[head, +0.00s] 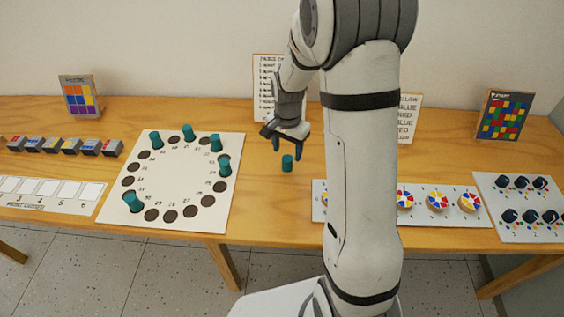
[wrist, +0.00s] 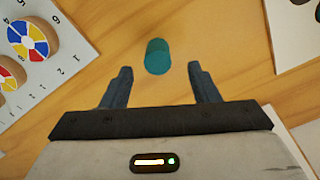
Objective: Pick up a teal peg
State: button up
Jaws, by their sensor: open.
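A lone teal peg (head: 287,163) stands upright on the bare wooden table, right of the white board with the ring of holes. In the wrist view the teal peg (wrist: 157,57) lies ahead of the fingertips, roughly centred between them. My gripper (head: 286,146) is open and empty, just above the peg in the head view. Its two fingers (wrist: 160,70) show apart in the wrist view and do not touch the peg. Several other teal pegs, such as one at the board's right side (head: 224,165), stand in holes of the ring board (head: 177,185).
A white strip with coloured discs (head: 437,200) lies to the right, partly behind my arm. A dial panel (head: 528,205) is at the far right. Grey blocks (head: 70,146) and a card strip (head: 45,194) are at the left. A wall card (head: 268,80) stands behind my gripper.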

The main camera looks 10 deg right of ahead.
aim_at(287, 157)
notch_tip(287, 157, down, 5)
jog(key=shift+f, duration=0.1)
jog(key=shift+c, duration=0.2)
jog(key=c, duration=1)
